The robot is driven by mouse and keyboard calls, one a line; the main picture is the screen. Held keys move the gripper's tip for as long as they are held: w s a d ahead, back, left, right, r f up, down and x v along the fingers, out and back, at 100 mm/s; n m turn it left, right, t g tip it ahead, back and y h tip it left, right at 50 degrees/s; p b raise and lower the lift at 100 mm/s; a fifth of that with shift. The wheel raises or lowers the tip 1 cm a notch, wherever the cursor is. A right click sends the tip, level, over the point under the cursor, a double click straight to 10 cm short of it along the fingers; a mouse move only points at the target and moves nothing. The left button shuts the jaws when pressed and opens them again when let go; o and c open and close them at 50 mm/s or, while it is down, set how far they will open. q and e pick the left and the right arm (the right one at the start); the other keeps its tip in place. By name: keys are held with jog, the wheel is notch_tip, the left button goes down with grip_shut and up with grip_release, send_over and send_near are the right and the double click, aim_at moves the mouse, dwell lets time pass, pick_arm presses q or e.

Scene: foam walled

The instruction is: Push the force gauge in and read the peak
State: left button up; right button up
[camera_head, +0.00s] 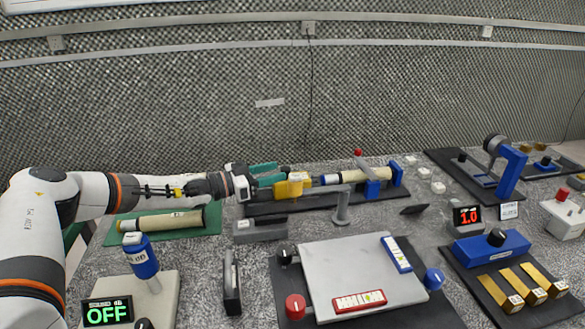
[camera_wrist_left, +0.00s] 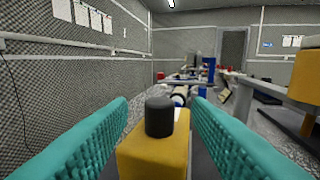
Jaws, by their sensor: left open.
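The yellow block (camera_head: 293,186), which looks like the force gauge's body, sits on a dark rail base (camera_head: 262,209) at the back middle. In the left wrist view the yellow block (camera_wrist_left: 150,160) has a black knob (camera_wrist_left: 160,116) on top. My left gripper (camera_head: 271,176) reaches it from the left with two teal fingers. The fingers are open, one on each side of the knob, with gaps visible. My right gripper is not in view.
A red "1.0" display (camera_head: 467,216) stands at the right; an "OFF" display (camera_head: 107,311) is at the front left. A grey bent post (camera_head: 342,207) stands in front of the rail. A pale plate (camera_head: 350,277) lies in front. A foam wall closes the back.

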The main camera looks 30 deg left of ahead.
pick_arm(q)
jog(key=x, duration=0.6)
jog(key=shift+w+d, duration=0.1)
jog(key=shift+w, duration=0.05)
jog(key=shift+c, duration=0.3)
jog(key=c, duration=0.9)
jog(key=w+d, duration=0.1)
jog(key=d, duration=0.1)
jog(key=w+d+b, duration=0.1)
jog(key=w+d, duration=0.1)
jog(key=shift+d+r, duration=0.1)
jog(key=shift+c, duration=0.2)
jog(key=o, duration=1)
jog(key=v, duration=1.2)
jog(key=shift+s, duration=0.1)
